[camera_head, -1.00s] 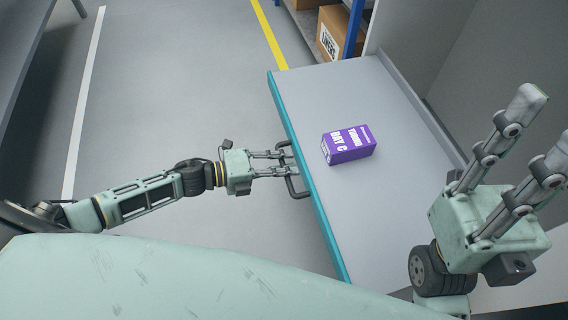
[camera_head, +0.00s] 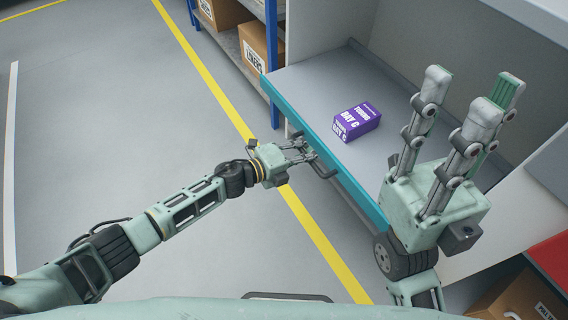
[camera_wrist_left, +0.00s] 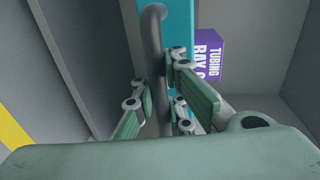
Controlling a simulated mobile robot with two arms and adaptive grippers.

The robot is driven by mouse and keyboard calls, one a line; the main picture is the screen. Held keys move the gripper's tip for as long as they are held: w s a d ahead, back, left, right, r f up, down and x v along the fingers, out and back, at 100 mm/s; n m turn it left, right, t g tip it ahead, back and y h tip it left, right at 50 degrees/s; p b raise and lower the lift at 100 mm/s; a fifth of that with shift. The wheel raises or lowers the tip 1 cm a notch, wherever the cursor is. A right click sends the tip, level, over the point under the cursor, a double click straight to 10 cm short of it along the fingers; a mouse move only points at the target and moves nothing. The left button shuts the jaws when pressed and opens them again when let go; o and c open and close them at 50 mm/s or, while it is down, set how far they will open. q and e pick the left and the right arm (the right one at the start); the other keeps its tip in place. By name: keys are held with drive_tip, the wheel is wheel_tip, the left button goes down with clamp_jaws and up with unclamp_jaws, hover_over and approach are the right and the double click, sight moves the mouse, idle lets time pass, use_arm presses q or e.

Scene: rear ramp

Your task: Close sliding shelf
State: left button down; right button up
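The sliding shelf (camera_head: 300,88) is a grey tray with a teal front edge (camera_head: 352,186). It juts slightly past the blue rack post. Its dark bar handle (camera_head: 322,168) sticks out from the front edge; the bar also shows in the left wrist view (camera_wrist_left: 157,60). My left gripper (camera_head: 308,152) is at the handle. In the wrist view its fingers (camera_wrist_left: 160,100) flank the bar closely on both sides and look shut on it; exact contact is partly hidden. My right gripper (camera_head: 470,95) is raised over the shelf's near right side, fingers spread, empty.
A purple box (camera_head: 357,122) lies on the shelf. A blue-posted rack (camera_head: 271,60) with cardboard boxes (camera_head: 258,48) stands beyond its far end. At lower right are a red surface (camera_head: 552,262) and a cardboard box (camera_head: 520,298). Grey floor with a yellow line (camera_head: 215,90) is clear.

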sight(333, 138)
use_arm(q)
drive_tip(key=w+d, duration=0.1)
drive_tip(key=d, duration=0.1)
drive_tip(key=w+d+b, duration=0.1)
drive_tip(key=w+d, duration=0.1)
drive_tip(key=d, duration=0.1)
drive_tip(key=w+d+b, duration=0.1)
drive_tip(key=w+d, duration=0.1)
drive_tip(key=shift+w+d+r, duration=0.1)
drive_tip(key=shift+d+r, duration=0.15)
drive_tip(key=shift+r, duration=0.1)
drive_tip(key=c, duration=2)
unclamp_jaws()
drive_tip(key=shift+a, duration=0.1)
drive_tip(key=shift+o, duration=1.2)
drive_tip(key=shift+f, duration=0.15)
drive_tip(key=v, duration=1.2)
